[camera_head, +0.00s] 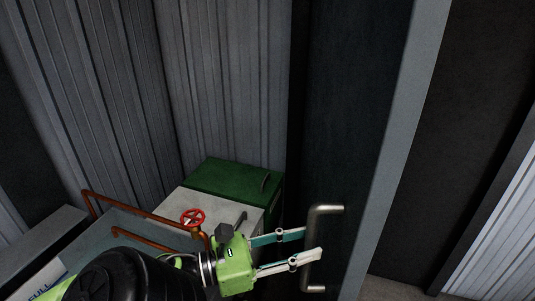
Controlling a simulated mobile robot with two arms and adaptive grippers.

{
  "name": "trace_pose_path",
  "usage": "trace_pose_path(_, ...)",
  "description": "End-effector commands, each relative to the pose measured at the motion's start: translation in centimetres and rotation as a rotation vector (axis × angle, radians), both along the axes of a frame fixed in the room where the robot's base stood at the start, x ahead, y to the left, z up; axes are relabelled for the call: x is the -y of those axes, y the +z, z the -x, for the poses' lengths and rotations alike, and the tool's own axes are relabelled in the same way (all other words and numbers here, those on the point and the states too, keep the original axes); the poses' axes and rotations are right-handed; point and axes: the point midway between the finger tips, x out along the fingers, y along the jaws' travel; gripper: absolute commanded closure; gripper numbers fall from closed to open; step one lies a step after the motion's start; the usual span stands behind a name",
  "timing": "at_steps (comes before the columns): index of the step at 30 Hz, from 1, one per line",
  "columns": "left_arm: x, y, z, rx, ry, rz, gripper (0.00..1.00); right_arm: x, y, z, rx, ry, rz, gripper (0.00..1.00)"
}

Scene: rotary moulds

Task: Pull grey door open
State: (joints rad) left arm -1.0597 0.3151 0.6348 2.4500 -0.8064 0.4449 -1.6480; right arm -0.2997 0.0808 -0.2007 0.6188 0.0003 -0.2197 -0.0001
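The grey door (352,130) stands right of centre, its face in dark shadow and its lighter edge (403,130) facing right. Its metal handle (321,214) is an upright bar bent at both ends, low on the door face. My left gripper (311,242) reaches in from the lower left. Its two fingers are apart at the handle bar; the upper fingertip ends at the bar and the lower one crosses it. I cannot tell whether either finger touches the bar. My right gripper is not in view.
Left of the door are a green box (232,178), a pale cabinet, a red valve wheel (193,216) and copper-coloured pipes (140,209). Corrugated grey walls (222,80) stand behind. Right of the door edge, a strip of floor (392,290) shows clear beside a dark panel.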

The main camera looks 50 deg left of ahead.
Motion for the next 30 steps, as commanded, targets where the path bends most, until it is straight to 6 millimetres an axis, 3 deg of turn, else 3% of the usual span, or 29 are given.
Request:
trace_pose_path(9,-2.2,-0.1,5.9,-0.004,0.01,0.002,0.69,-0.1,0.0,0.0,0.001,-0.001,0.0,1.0)
trace_pose_path(15,-3.1,0.0,8.6,0.001,0.007,-0.001,0.69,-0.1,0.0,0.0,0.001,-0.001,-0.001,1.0)
trace_pose_path(30,-3.3,0.0,9.6,0.0,0.002,0.0,0.69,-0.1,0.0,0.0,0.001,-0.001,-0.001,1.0)
